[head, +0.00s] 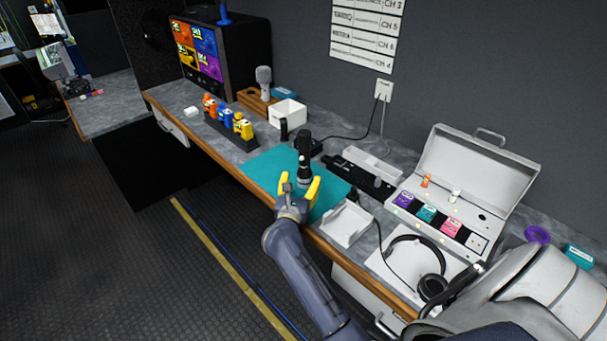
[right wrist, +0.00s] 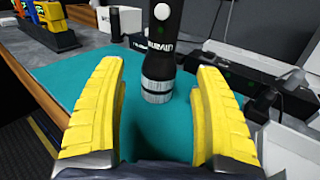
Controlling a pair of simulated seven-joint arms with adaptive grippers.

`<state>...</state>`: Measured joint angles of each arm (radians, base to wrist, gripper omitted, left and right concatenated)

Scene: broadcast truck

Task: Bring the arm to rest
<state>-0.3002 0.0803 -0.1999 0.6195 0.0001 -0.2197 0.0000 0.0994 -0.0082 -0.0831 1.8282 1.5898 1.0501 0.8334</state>
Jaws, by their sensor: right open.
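My right arm (head: 299,265) reaches over the front edge of the desk. Its gripper (head: 298,187), with yellow fingers, is open and empty above the front part of the teal mat (head: 262,168). In the right wrist view the two fingers (right wrist: 160,112) are wide apart with bare mat between them. A black handheld microphone-like device (head: 304,153) with a silver ring stands upright on the mat. It also shows in the right wrist view (right wrist: 163,45), just beyond the fingertips and apart from them. My left gripper is not in view.
Right of the mat are a white tray (head: 347,240), headphones (head: 417,262) and an open case (head: 455,190). Left are a rack of coloured packs (head: 228,124), a white box (head: 287,113) and a monitor (head: 218,55). Open floor (head: 160,270) lies before the desk.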

